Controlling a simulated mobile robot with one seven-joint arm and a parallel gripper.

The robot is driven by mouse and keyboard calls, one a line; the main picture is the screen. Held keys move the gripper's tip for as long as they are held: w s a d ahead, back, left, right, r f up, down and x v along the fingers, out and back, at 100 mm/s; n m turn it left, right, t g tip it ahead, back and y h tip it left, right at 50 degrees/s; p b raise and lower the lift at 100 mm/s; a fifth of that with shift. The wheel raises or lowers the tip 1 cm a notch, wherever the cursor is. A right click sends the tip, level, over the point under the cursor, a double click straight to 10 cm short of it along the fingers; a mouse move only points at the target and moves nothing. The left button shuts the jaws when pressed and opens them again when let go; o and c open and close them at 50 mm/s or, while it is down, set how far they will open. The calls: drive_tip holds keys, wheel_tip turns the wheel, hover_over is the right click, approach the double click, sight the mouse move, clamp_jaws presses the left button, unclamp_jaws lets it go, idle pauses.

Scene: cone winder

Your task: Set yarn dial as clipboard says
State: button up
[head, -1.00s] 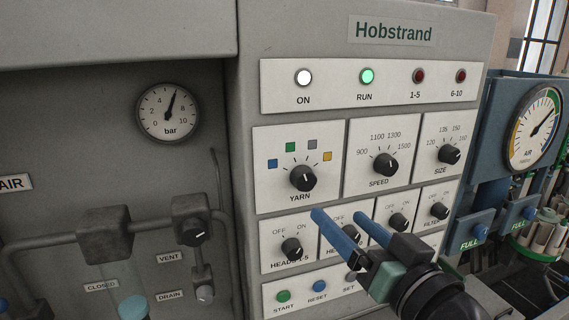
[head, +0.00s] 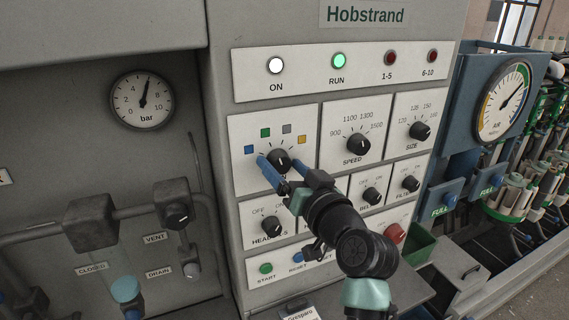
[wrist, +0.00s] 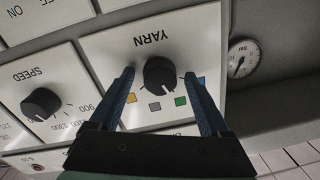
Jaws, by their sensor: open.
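The yarn dial (head: 278,160) is a round black knob on a white plate (head: 303,119), below blue, green, grey and yellow squares. It also shows in the wrist view (wrist: 159,74), upside down. In the wrist view the fingers stand on both sides of the dial, with gaps visible between. A white sheet (head: 300,314) with partly cut-off print shows at the bottom edge; I cannot tell if it is the clipboard.
The speed dial (head: 358,144) and size dial (head: 420,131) sit to the right. The heads knob (head: 277,225) and start button (head: 265,268) are below. A red button (head: 394,233) stands right of my arm. A bar gauge (head: 142,99) and pipes are at left.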

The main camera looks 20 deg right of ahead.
clamp_jaws()
idle(0.4)
drive_tip(key=shift+m, duration=0.3)
drive_tip(key=m, duration=0.3)
drive_tip(key=shift+m, duration=0.3)
drive_tip(key=m, duration=0.3)
drive_tip(key=shift+m+p, duration=0.35)
drive_tip(key=shift+m, duration=0.05)
drive_tip(key=m+p, duration=0.1)
drive_tip(key=m, duration=0.3)
drive_tip(key=shift+a+t+p, duration=0.1)
drive_tip(key=shift+t+p, duration=0.2)
drive_tip(key=shift+p, duration=0.05)
drive_tip(key=shift+m+h+p, duration=0.3)
drive_tip(key=shift+m+p, duration=0.6)
drive_tip(key=shift+m, duration=1.3)
drive_tip(key=shift+f, duration=0.1)
